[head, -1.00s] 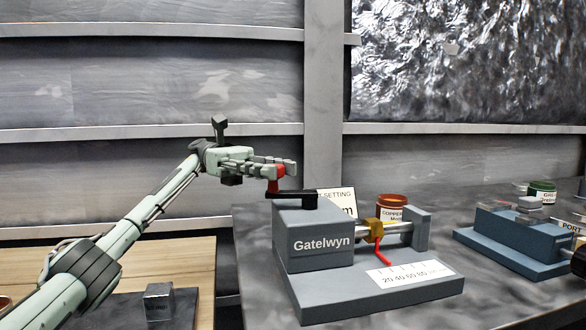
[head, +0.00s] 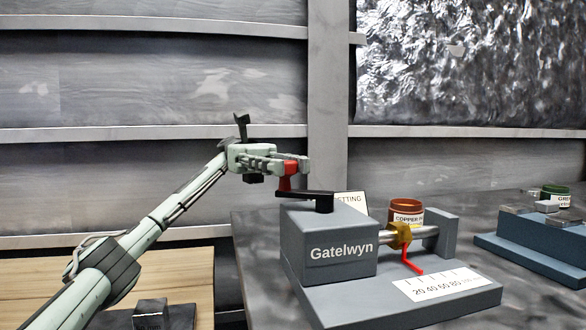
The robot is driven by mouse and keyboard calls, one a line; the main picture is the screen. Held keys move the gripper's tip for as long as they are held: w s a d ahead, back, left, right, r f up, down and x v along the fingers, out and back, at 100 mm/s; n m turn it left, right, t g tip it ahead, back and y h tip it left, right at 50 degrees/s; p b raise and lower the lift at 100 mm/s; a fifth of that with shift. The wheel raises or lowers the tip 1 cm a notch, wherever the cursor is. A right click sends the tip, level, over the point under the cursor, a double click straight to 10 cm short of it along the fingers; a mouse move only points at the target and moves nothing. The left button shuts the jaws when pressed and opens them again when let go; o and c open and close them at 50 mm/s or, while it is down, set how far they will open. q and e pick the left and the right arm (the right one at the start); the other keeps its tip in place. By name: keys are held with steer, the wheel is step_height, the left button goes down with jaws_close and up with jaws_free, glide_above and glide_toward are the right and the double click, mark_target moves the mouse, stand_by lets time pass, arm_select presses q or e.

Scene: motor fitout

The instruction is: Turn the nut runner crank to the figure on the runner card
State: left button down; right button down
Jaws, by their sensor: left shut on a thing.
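The nut runner (head: 340,250) is a grey box marked Gatelwyn on a grey base. A black crank arm (head: 308,194) with a red knob (head: 286,180) sits on its top and points left. My left gripper (head: 293,166) is shut on the red knob. A yellow nut (head: 399,235) on a steel rod carries a red pointer (head: 412,264), its tip near the low end of the white scale strip (head: 440,284), around 20. The runner card (head: 352,200) stands behind the box; only "TTING" shows and its figure is hidden. My right gripper is not in view.
A copper-coloured jar (head: 406,214) stands behind the rod.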

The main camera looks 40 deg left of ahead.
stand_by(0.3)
arm_select(q)
steer(key=c, duration=1)
jaws_free()
steer(key=shift+c, duration=0.2)
step_height(320, 180, up, 10)
steer(key=shift+c, duration=0.3)
